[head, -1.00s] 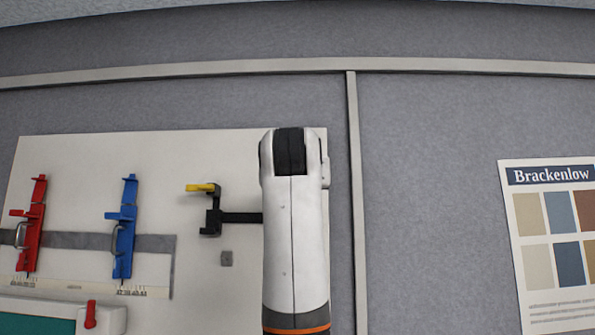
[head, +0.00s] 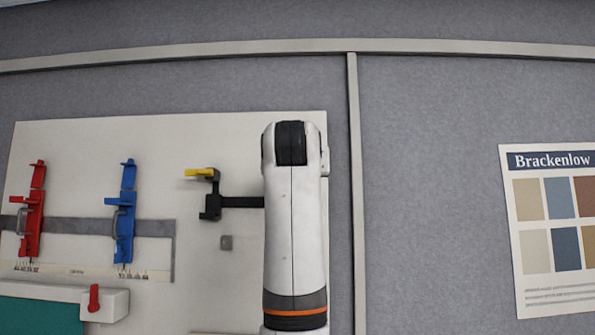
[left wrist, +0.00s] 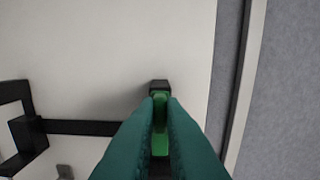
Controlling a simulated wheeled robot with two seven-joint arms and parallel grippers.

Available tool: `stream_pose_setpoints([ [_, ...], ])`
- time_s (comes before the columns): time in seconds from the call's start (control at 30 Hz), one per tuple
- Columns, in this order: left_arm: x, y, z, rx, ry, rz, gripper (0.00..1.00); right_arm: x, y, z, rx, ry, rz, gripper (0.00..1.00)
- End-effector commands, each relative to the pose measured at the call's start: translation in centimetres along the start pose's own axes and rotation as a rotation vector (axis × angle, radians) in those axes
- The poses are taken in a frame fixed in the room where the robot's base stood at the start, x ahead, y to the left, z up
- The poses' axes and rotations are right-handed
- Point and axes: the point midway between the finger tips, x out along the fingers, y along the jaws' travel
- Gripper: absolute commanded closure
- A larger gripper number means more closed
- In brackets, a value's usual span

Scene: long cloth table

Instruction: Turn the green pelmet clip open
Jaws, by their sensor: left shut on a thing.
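The green pelmet clip (left wrist: 160,140) shows in the left wrist view, between the teal fingers of my left gripper (left wrist: 161,106). The fingers are shut on it, one on each side. Its far end meets a small black block (left wrist: 159,87) on the pale board. In the head view my white left arm stands upright over that spot and hides the clip and the gripper. My right gripper is in neither view.
The pale board (head: 240,140) carries a red clip (head: 32,220), a blue clip (head: 124,225) and a black bracket (head: 211,205) with a yellow lever (head: 199,172). A box with a red lever (head: 94,297) is below. A grey strip (head: 355,200) runs right of my arm.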

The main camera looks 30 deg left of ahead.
Motion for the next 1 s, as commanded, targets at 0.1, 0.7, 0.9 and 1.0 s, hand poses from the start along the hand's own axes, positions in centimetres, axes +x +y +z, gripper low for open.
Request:
stream_pose_setpoints([
  [0.1,-0.02,-0.02,0.03,-0.029,0.000,-0.001,1.00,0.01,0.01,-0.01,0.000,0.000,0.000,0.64],
  [0.7,-0.06,-0.17,0.12,-0.499,-0.001,-0.002,1.00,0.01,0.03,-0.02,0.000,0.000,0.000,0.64],
  [0.9,-0.04,-0.19,0.12,-0.690,0.000,-0.002,1.00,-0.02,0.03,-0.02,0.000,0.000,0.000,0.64],
  [1.0,-0.05,-0.24,0.14,-0.784,-0.001,-0.003,1.00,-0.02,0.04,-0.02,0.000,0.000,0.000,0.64],
])
